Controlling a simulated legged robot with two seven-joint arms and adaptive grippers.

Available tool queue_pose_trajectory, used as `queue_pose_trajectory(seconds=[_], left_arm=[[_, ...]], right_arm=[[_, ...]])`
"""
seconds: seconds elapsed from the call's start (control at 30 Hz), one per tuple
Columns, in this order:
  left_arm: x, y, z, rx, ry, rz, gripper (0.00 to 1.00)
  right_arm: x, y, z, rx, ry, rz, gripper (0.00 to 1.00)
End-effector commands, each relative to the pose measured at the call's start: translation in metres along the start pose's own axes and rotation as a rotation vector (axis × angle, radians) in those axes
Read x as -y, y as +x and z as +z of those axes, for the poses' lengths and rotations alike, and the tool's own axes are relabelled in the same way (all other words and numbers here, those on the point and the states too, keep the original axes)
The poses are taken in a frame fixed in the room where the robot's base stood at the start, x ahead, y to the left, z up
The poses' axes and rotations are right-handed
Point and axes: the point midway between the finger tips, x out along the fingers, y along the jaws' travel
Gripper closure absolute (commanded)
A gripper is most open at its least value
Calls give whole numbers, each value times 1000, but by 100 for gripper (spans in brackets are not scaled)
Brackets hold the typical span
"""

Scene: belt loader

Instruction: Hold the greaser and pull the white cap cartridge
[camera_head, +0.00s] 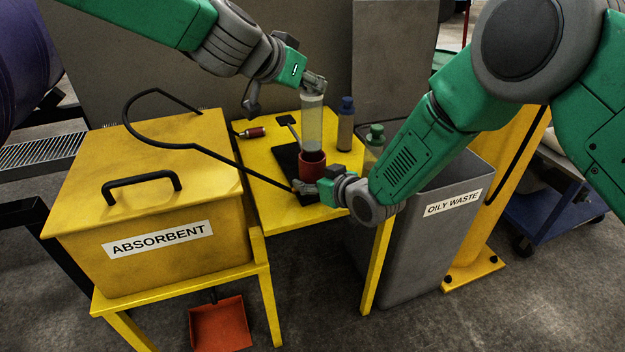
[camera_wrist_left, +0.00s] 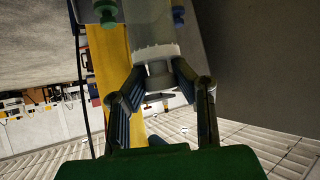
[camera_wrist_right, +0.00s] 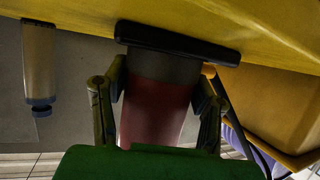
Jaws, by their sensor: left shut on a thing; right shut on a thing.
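The greaser, a red cylinder (camera_head: 312,164), stands upright on a black base (camera_head: 285,158) on the yellow table. It also fills the right wrist view (camera_wrist_right: 155,112). My right gripper (camera_head: 308,186) is shut on it low down, a finger on each side. A translucent cartridge (camera_head: 312,125) stands upright above the greaser, its lower end at the greaser's top. I cannot tell how far it sits inside. My left gripper (camera_head: 314,82) is shut on the cartridge's top end from above. The left wrist view shows the white cap (camera_wrist_left: 157,53) and grey stem (camera_wrist_left: 160,74) between its fingers.
A blue-capped bottle (camera_head: 345,130) and a green-capped bottle (camera_head: 374,150) stand close right of the greaser. A black hose (camera_head: 180,146) arcs over the yellow absorbent bin (camera_head: 85,215). A grey oily waste bin (camera_head: 420,240) stands right. A red-handled tool (camera_head: 252,132) lies behind.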

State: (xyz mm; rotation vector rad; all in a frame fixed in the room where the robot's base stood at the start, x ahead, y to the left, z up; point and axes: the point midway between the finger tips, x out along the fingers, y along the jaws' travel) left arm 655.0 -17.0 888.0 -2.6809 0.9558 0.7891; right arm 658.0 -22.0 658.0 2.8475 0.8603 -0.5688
Motion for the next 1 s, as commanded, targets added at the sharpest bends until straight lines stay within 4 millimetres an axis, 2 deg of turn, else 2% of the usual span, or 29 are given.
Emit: queue_pose_trajectory(seconds=[0.17, 0.2, 0.27, 0.67, 0.77, 1.0], left_arm=[[0, 0, -1, -1, 0, -1, 100], [0, 0, -1, -1, 0, -1, 100], [0, 0, -1, -1, 1, -1, 100], [0, 0, -1, -1, 1, -1, 100], [0, 0, -1, -1, 1, -1, 100], [0, 0, -1, -1, 1, -1, 100]], right_arm=[[0, 0, 0, 1, -1, -1, 100], [0, 0, 0, 1, -1, -1, 41], [0, 0, 0, 1, -1, -1, 24], [0, -5, 0, 1, 0, 0, 24], [-1, -18, 0, 2, 1, 1, 24], [-1, -68, 0, 2, 1, 1, 24]])
